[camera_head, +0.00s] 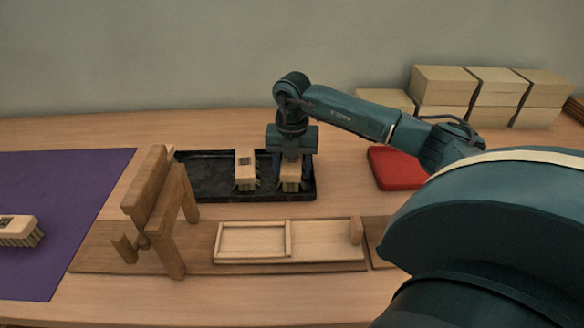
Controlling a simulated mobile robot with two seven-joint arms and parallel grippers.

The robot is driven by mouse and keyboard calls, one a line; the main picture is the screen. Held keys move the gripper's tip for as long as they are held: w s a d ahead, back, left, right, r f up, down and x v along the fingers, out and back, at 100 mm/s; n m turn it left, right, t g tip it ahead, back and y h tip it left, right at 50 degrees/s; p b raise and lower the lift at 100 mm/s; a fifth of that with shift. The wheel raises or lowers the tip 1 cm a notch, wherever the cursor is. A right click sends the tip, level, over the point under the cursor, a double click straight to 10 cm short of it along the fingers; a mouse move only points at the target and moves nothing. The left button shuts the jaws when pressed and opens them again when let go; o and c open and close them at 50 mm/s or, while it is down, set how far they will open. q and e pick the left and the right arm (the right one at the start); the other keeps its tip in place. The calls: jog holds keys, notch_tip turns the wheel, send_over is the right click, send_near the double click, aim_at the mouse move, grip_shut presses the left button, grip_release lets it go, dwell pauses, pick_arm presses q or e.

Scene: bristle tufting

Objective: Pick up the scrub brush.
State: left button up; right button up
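Three wooden scrub brushes with bristles pointing down are in view. One scrub brush (245,167) stands in the black tray (208,182), with a dark mark on its top. A second brush (290,173) stands to its right in the tray, partly hidden under my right gripper (291,170). That gripper points down with its fingers at either side of this brush; whether they press on it I cannot tell. A third brush (18,231) lies on the purple mat (62,190) at the left edge. My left gripper is not in view.
A wooden stand (160,205) rises left of the tray. A shallow wooden frame (300,241) lies in front of it on a board. A red pad (395,167) lies to the right, and stacked boxes (475,90) stand at the back right.

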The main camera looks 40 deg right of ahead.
jog(key=c, duration=0.8)
jog(key=shift+r, duration=0.15)
notch_tip(320, 180, up, 10)
jog(key=shift+f+p, duration=0.1)
jog(key=shift+p, duration=0.35)
